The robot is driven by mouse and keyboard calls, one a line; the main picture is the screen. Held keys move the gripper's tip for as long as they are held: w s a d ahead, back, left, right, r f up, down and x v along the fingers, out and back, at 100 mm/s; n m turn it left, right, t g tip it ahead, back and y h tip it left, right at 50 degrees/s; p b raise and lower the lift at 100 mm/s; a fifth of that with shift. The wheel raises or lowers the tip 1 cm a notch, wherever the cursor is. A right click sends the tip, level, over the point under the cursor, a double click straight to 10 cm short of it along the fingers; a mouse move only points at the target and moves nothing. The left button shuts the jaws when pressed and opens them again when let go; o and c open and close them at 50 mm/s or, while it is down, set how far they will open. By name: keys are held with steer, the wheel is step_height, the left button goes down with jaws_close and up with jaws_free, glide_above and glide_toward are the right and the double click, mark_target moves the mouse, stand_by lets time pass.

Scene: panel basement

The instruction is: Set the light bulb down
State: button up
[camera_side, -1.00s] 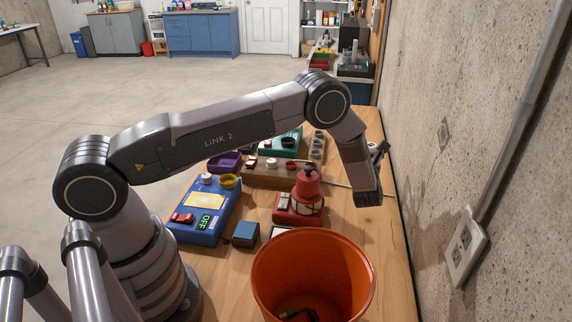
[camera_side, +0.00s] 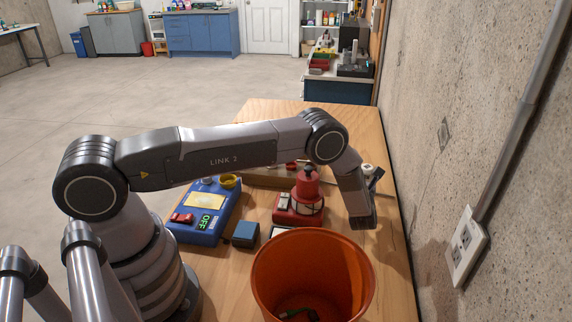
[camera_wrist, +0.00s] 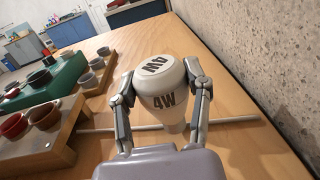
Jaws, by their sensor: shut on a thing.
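The light bulb (camera_wrist: 161,87) is white, marked 4W, and sits between the two fingers of my gripper (camera_wrist: 160,95) in the wrist view. My gripper is shut on it. Its round dome is up and its narrow neck points down, over the wooden table (camera_wrist: 235,150). I cannot tell whether its base touches the wood. In the side view only a small white part of the bulb (camera_side: 369,168) shows, above my dark gripper (camera_side: 376,178) near the wall side of the table; my arm hides the rest.
A thin rod (camera_wrist: 229,119) lies across the table by the bulb's base. Panels with cups, one green (camera_wrist: 62,80), stand left. The side view shows an orange bucket (camera_side: 312,245), a red beacon (camera_side: 307,186) and a blue panel (camera_side: 190,233). The wall (camera_side: 425,90) is close on the right.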

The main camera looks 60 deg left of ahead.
steer(key=shift+f, duration=0.5)
stand_by(0.3)
steer(key=o, duration=1.2)
steer(key=shift+o, duration=0.2)
steer(key=v, duration=1.1)
steer(key=shift+s+d, duration=0.15)
steer(key=shift+s, duration=0.05)
steer(key=s+a+r+n+g+y, duration=0.2)
steer(key=a+r+n+g, duration=0.2)
steer(key=r, duration=0.4)
steer(key=s+a+r+n+g+y, duration=0.1)
steer(key=a+r+n+g, duration=0.3)
steer(key=r, duration=0.5)
steer(key=s+a+r+n+g+h, duration=0.3)
steer(key=s+a+r+n+g, duration=0.1)
steer(key=s+r+n, duration=0.5)
steer(key=s+r+n+h, duration=0.3)
steer(key=s+r, duration=0.1)
steer(key=s, duration=0.3)
steer(key=s+r+n+h, duration=0.2)
steer(key=s+r, duration=0.2)
steer(key=s, duration=0.4)
steer(key=s+d+r+n+t+h, duration=0.2)
steer(key=s+d+n+h, duration=0.4)
steer(key=s, duration=0.6)
steer(key=shift+d+t+h, duration=0.15)
steer(key=shift+t+h, duration=0.15)
steer(key=shift+t, duration=0.6)
